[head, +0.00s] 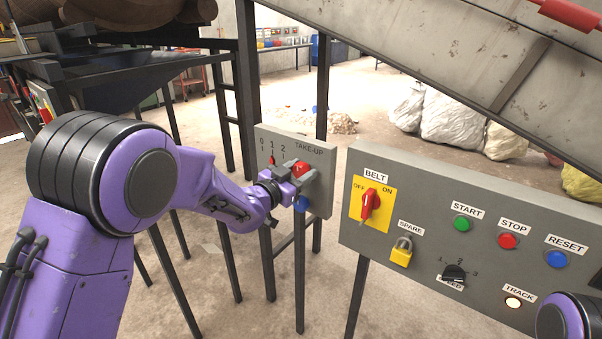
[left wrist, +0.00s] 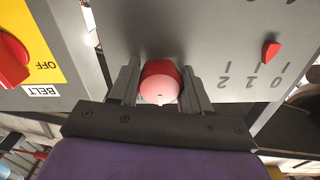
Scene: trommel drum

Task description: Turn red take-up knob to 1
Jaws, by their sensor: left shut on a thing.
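The red take-up knob (head: 300,168) is on the grey TAKE-UP panel (head: 318,190). It also shows as a round red knob in the left wrist view (left wrist: 160,84). My left gripper (head: 292,184) is shut on it, with one finger on each side. A 0-1-2 scale is on the panel, with a small red pointer (left wrist: 270,50) close to the 1 mark. The pointer shows small in the head view too (head: 271,160). Whether it lies exactly on 1 is hard to tell. My right gripper is out of view; only a bit of my right arm shows at lower right.
A blue knob (head: 301,204) sits just below the red one. To the right stands a larger control panel (head: 420,190) with a red BELT switch (head: 370,203), a yellow padlock (head: 402,252) and several buttons. Dark metal posts stand behind my left arm.

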